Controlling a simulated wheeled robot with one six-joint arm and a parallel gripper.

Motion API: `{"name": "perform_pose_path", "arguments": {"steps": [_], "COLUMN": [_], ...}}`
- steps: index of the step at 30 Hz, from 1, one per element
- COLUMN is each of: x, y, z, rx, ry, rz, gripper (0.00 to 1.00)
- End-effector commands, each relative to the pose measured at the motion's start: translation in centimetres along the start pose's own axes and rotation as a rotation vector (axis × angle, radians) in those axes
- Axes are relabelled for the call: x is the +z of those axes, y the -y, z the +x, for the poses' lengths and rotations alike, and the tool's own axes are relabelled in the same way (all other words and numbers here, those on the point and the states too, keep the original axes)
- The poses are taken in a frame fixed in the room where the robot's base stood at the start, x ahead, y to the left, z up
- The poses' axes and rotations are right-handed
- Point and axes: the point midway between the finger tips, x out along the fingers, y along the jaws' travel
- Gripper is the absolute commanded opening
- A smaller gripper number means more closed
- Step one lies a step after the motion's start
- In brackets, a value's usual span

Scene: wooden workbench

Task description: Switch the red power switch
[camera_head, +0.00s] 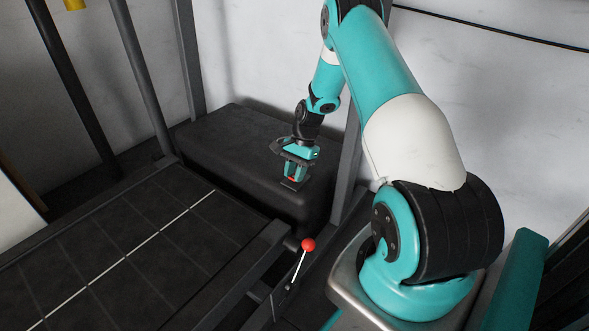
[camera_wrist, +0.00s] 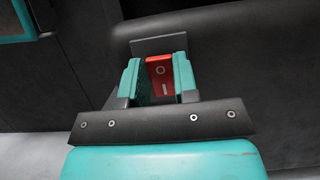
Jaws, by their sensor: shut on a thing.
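The red power switch (camera_wrist: 159,72) sits in a dark housing (camera_wrist: 158,45) between my two teal fingers in the wrist view. A pale circle mark and a pale bar mark show on its red face. My gripper (camera_wrist: 158,82) is shut on the switch; the right finger lies against its side, and a dark strip shows beside the left finger. In the head view my gripper (camera_head: 295,172) points down at the front edge of the black box, and only a sliver of the red switch (camera_head: 292,179) shows under the fingers. Its tilt cannot be told.
The large black box (camera_head: 225,150) carries the switch housing. A lever with a red ball knob (camera_head: 308,244) stands nearer, in front of the box. A dark tiled platform (camera_head: 130,240) with metal posts lies at left. A white wall (camera_head: 500,90) is behind.

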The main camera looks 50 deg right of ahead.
Motion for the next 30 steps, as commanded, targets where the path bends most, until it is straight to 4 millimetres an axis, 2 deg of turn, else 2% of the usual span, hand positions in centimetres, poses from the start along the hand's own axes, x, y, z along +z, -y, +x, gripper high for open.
{"name": "perform_pose_path", "arguments": {"steps": [3,4,6,7,14,17,24,30], "x": [0.0,0.0,0.0,0.0,0.0,0.1,0.2,0.1], "y": [0.0,0.0,0.0,0.0,0.0,0.0,0.0,0.0], "z": [0.1,0.1,0.1,0.1,0.0,-0.6,-4.8,-7.1], "rx": [0.000,0.000,0.000,0.000,0.001,0.000,-0.001,0.000], "ry": [0.000,0.000,-0.001,-0.001,-0.001,-0.002,-0.002,-0.002], "rz": [0.000,0.000,0.000,0.000,0.000,0.000,0.000,0.001], "gripper": [0.04,0.32,0.48,0.53,0.53,0.53,0.53,0.53]}}
